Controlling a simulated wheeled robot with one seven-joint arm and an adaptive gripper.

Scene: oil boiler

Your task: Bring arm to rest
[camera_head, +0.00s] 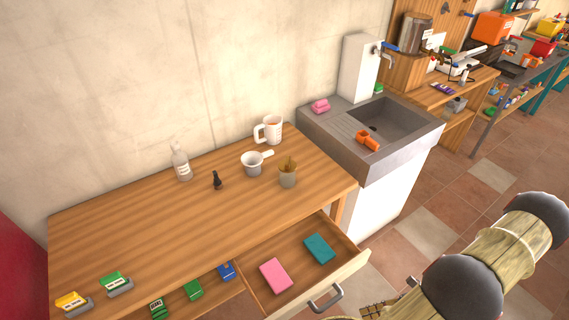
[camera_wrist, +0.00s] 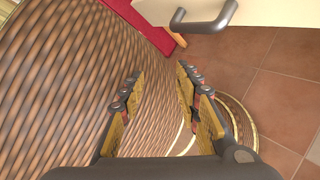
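My gripper shows in the wrist view (camera_wrist: 158,85) with its two fingers spread apart and nothing between them. Its fingertips are apart from the grey drawer handle (camera_wrist: 205,18), which lies beyond them at the top of that view. In the head view, my arm reaches in from the lower right, and the gripper (camera_head: 376,308) is only partly visible at the bottom edge, near the open drawer (camera_head: 352,262) and its handle (camera_head: 326,298). A pink block (camera_head: 276,275) and a teal block (camera_head: 319,248) lie in the drawer.
The wooden table (camera_head: 130,222) holds a bottle (camera_head: 182,163), a measuring jug (camera_head: 270,131), a small pot (camera_head: 252,164) and a cup (camera_head: 288,176). A grey sink (camera_head: 400,122) stands to its right, with an orange object (camera_head: 367,141) on it. Tiled floor (camera_head: 425,232) is open right of the table.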

